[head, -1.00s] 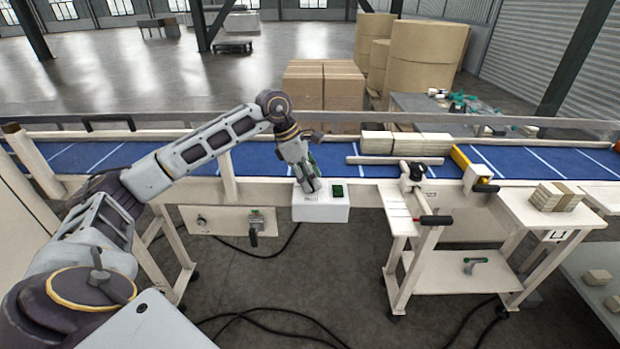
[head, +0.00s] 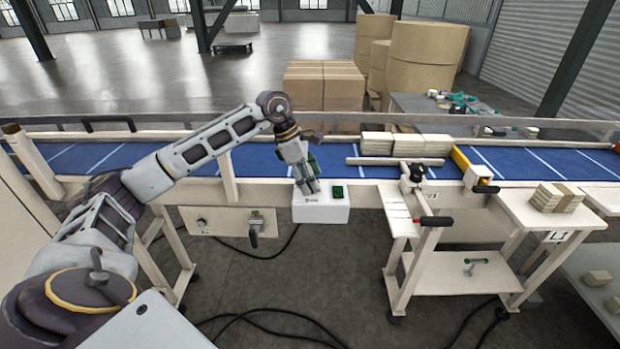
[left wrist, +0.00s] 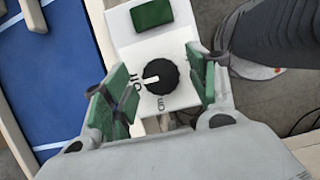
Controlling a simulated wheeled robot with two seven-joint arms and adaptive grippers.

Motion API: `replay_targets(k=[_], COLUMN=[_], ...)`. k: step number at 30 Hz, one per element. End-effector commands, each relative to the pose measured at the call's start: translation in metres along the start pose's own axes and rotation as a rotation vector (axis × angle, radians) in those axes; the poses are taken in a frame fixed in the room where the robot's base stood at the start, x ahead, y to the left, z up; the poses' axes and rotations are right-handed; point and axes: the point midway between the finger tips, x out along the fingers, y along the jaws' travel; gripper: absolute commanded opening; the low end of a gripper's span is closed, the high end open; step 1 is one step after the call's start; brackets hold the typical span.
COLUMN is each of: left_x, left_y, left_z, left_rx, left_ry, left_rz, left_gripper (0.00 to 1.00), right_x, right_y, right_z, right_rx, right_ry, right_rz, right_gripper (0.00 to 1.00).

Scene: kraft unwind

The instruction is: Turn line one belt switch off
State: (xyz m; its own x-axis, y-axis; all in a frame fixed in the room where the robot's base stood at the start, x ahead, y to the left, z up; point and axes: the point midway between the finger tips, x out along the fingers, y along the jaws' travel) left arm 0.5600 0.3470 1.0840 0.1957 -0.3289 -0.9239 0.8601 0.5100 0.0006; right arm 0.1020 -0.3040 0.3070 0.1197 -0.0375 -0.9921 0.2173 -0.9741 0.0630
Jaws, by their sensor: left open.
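The switch box is a white box (head: 334,212) on the front rail of the blue conveyor belt. In the left wrist view it carries a black round knob (left wrist: 160,77) with a white pointer mark, and a green rectangle (left wrist: 152,13) beyond the knob. The pointer mark points left in that view, towards printed letters that I cannot read surely. My left gripper (head: 310,190) is over the left part of the box. In the left wrist view my left gripper (left wrist: 160,92) is open, its green pads on either side of the knob, apart from it. My right gripper is not in view.
The blue belt (head: 100,158) runs across behind the box, with pale stacks (head: 405,143) on it to the right. A panel with a handle (head: 228,221) hangs below the rail at left. A side stand (head: 460,270) with clamps is at right.

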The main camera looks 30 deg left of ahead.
Motion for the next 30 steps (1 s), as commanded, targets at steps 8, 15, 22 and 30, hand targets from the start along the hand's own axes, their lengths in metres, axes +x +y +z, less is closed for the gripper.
replay_targets(k=[8,15,22,30], left_x=[-0.007,-0.032,-0.066,-0.103], left_y=[0.0,0.0,0.001,0.001], left_z=[0.0,0.0,0.0,0.0], left_rx=[0.0,0.0,0.0,0.0], left_ry=[-0.001,-0.001,-0.001,-0.001], left_rz=[0.0,0.002,0.002,0.002], left_gripper=[0.59,0.59,0.59,0.59], right_x=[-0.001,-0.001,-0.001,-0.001], right_y=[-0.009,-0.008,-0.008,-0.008], right_z=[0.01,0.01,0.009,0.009], right_rx=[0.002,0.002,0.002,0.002], right_ry=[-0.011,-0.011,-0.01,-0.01], right_rz=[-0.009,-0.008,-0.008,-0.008], right_gripper=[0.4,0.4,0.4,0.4])
